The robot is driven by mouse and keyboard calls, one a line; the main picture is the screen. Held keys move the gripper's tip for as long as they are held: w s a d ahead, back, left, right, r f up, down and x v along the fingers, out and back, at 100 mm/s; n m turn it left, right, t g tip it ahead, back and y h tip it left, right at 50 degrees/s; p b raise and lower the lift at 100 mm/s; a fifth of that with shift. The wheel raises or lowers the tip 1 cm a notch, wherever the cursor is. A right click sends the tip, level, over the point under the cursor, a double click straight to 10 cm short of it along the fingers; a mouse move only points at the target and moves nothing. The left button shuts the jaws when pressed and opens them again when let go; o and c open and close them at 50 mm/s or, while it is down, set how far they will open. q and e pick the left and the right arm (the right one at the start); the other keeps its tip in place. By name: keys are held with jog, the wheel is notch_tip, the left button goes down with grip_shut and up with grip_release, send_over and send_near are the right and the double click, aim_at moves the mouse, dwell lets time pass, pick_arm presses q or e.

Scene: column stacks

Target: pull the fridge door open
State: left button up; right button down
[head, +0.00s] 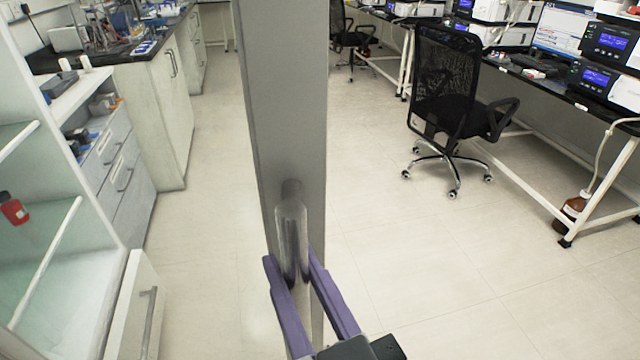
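The fridge door (285,100) is a tall grey panel seen nearly edge-on in the middle of the head view, standing out from the shelving at the left. Its handle (291,225) is a rounded metallic bar low on the panel. My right gripper (291,262) comes in from the bottom, with one purple finger on each side of the handle. Both fingers appear to touch the bar, so it looks shut on the handle. My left gripper is not in view.
Open glass shelves (40,255) with a red bottle (13,208) are at the left, beside drawers (120,165) and a lab bench. A black office chair (455,110) and a desk with instruments stand at the right. The floor (420,270) between is clear.

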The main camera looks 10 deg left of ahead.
jog(key=c, duration=0.7)
grip_release()
jog(key=v, duration=1)
jog(key=shift+w, duration=0.1)
